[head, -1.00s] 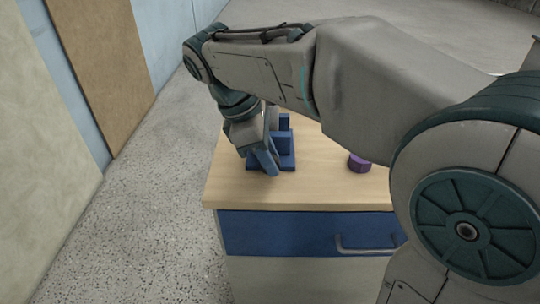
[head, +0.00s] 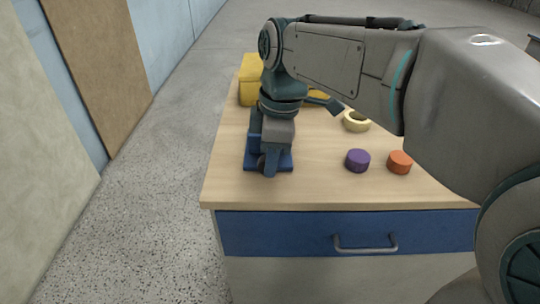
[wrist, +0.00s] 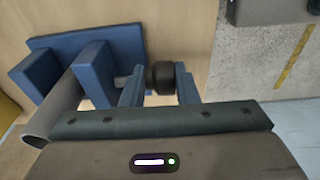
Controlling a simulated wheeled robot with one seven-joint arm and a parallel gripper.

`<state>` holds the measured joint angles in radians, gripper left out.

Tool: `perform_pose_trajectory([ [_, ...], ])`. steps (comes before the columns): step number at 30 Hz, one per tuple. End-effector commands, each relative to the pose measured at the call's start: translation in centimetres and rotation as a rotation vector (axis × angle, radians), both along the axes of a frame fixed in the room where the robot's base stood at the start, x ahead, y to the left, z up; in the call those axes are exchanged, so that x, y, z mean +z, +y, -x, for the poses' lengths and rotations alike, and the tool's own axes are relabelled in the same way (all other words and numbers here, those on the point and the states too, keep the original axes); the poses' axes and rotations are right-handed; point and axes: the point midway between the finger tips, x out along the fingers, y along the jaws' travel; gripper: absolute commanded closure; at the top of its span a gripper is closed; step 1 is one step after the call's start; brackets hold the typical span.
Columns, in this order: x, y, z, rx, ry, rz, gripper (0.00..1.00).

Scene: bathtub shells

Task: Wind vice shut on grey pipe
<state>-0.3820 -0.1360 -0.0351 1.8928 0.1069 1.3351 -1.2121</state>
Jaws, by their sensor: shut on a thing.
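The blue vice (head: 284,167) stands at the table's left front; my gripper hides much of it in the head view. In the wrist view, its base plate (wrist: 125,48), end jaw (wrist: 34,76) and inner jaw (wrist: 97,76) show. The grey pipe (wrist: 50,112) lies between these jaws; I cannot tell whether both touch it. A black round handle (wrist: 160,77) on the vice's screw sits between my gripper's (wrist: 160,88) blue fingers. My gripper is shut on this handle. It also shows in the head view (head: 270,167), pointing down.
On the wooden table (head: 320,188) are a purple cylinder (head: 357,160), an orange cylinder (head: 399,162), a cream ring (head: 356,121) and a yellow box (head: 250,80). A blue drawer with a grey handle (head: 365,246) is in front. The table's front middle is clear.

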Motion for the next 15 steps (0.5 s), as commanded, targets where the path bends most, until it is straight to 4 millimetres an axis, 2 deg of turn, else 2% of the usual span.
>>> perform_pose_trajectory([
  [1,-0.6,-0.1,0.5,0.002,0.014,-0.043,0.95],
  [15,-1.6,-0.7,0.4,0.003,-0.003,-0.488,0.95],
])
